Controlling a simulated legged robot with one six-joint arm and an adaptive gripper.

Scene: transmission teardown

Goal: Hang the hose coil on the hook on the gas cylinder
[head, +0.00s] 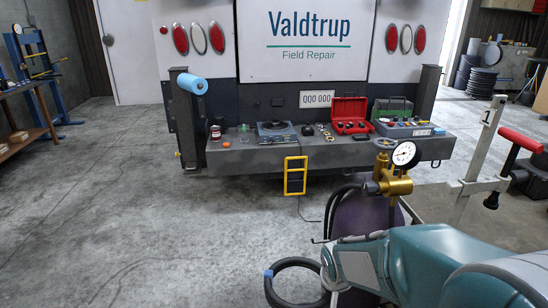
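The hose coil (283,267) is a black ring with a blue band on its left side, low in the head view. Its right side meets the end of my teal and grey arm, which hides part of it. My gripper's fingers cannot be made out there, so I cannot tell whether they hold the coil. The purple gas cylinder (362,218) stands behind my arm, its lower part hidden. A brass regulator with a round gauge tops it. A thin dark hook (317,240) with an upturned tip shows at the cylinder's left, above the coil.
Black hoses (338,188) loop left of the regulator. A grey post (478,150) and a red-handled bar (521,140) stand right of the cylinder.

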